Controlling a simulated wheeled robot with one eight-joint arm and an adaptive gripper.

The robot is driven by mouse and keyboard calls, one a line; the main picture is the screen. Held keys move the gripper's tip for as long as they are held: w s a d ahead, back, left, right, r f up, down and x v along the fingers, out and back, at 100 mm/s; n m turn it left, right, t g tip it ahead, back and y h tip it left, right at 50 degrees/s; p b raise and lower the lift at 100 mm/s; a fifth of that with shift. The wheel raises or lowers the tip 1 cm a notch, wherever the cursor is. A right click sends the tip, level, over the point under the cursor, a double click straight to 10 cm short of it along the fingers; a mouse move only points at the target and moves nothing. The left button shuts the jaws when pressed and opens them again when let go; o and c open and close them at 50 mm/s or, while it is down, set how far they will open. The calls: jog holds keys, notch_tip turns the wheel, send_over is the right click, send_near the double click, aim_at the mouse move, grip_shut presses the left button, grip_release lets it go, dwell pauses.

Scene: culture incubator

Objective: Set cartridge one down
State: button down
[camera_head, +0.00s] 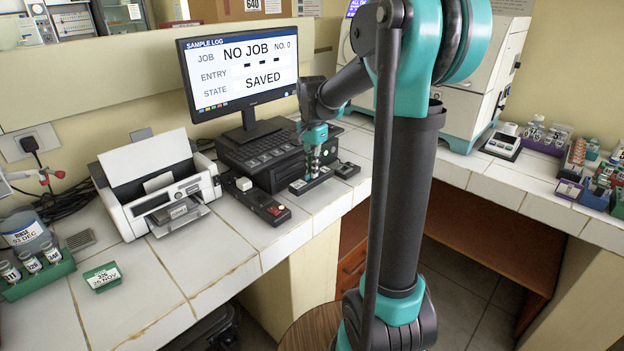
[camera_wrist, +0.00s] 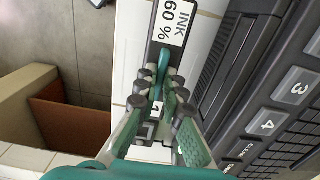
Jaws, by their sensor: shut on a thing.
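My gripper (camera_head: 314,168) is over the counter in front of the keyboard unit, pointing down. In the wrist view its fingers (camera_wrist: 160,95) are closed around a teal part of a small dark piece with a white label "1" (camera_wrist: 156,109), which looks like cartridge one. In the head view a low dark block (camera_head: 309,183) shows right under the fingertips, with a white patch at its left end. In the wrist view a label "INK 60 %" (camera_wrist: 172,22) lies just beyond the fingers. The fingers hide much of the piece, and I cannot tell whether it touches the counter.
The keyboard unit (camera_head: 270,158) is close behind my gripper. Another small dark block (camera_head: 346,170) lies just right, and a dark box with a red button (camera_head: 273,209) to the left. A printer (camera_head: 160,185) and monitor (camera_head: 240,72) stand farther left. The counter's front edge is near.

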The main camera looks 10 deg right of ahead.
jog(key=shift+f, duration=1.85)
jog(key=shift+f, duration=0.1)
jog(key=c, duration=1.6)
grip_release()
jog(key=shift+c, duration=0.2)
notch_tip(320, 180, up, 12)
jog(key=s+d+f+n+t, duration=0.2)
jog(key=s+f+n, duration=0.3)
jog(key=s+f, duration=0.5)
jog(key=s+d+f+n+t, duration=0.2)
jog(key=s+f+n, duration=0.3)
jog(key=s+f, duration=0.5)
jog(key=s, duration=0.2)
jog(key=shift+s+d+n, duration=0.25)
jog(key=shift+s+n, duration=0.1)
jog(key=shift+n, duration=0.05)
